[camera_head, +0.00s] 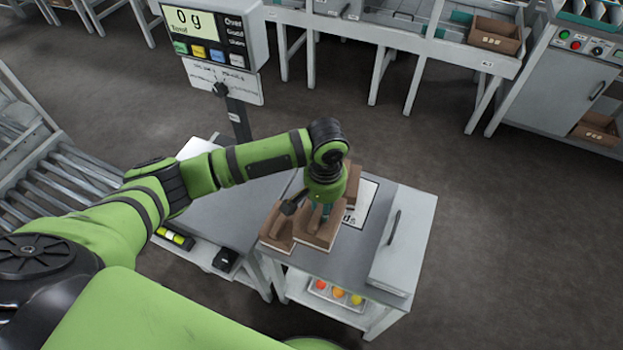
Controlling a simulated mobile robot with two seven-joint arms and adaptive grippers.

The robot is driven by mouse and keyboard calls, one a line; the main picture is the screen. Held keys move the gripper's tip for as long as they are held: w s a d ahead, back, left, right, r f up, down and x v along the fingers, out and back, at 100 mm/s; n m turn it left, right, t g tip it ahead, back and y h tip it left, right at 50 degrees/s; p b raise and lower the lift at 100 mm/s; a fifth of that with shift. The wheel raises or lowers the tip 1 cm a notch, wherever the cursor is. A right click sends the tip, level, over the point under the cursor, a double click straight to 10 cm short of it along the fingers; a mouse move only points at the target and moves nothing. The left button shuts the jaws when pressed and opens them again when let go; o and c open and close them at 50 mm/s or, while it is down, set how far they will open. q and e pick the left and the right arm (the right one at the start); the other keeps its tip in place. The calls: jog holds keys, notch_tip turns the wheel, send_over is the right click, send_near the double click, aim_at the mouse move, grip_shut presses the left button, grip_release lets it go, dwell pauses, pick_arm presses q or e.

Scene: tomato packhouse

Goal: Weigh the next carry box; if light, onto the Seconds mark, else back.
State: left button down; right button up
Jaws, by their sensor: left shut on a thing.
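My left gripper (322,208) points down over the small grey bench and is shut on a brown carry box (318,236). I cannot tell whether this box is clear of the bench top. A second brown carry box (276,228) is close to its left, and more brown box (352,178) shows behind the gripper, partly hidden. A white printed mark (359,205) lies on the bench to the right of the boxes; its lettering is mostly covered. The scale display (203,22) reads 0 g. The weighing plate is not clearly visible behind my arm. My right gripper is not in view.
The small bench (345,262) has a grey lidded case (403,235) at its right. A tray of tomatoes (338,293) sits on its lower shelf. A grey table (232,200) adjoins at left, with a roller conveyor (65,185) beyond. Open floor lies behind.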

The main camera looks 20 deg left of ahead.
aim_at(321, 224)
pick_arm(q)
jog(key=f, duration=0.1)
jog(key=a+f, duration=0.1)
jog(key=f, duration=0.1)
jog(key=shift+s, duration=0.1)
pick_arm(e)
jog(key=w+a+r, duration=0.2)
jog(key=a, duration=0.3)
pick_arm(q)
jog(key=shift+d+f, duration=0.1)
jog(key=shift+d, duration=0.15)
jog(key=shift+d+f+b, duration=0.1)
jog(key=shift+f+b, duration=0.7)
jog(key=shift+b, duration=0.15)
notch_tip(321, 224, down, 3)
jog(key=b, duration=0.4)
jog(key=shift+f, duration=0.2)
jog(key=shift+f+b, duration=0.3)
jog(key=shift+b, duration=0.2)
jog(key=shift+f, duration=1.1)
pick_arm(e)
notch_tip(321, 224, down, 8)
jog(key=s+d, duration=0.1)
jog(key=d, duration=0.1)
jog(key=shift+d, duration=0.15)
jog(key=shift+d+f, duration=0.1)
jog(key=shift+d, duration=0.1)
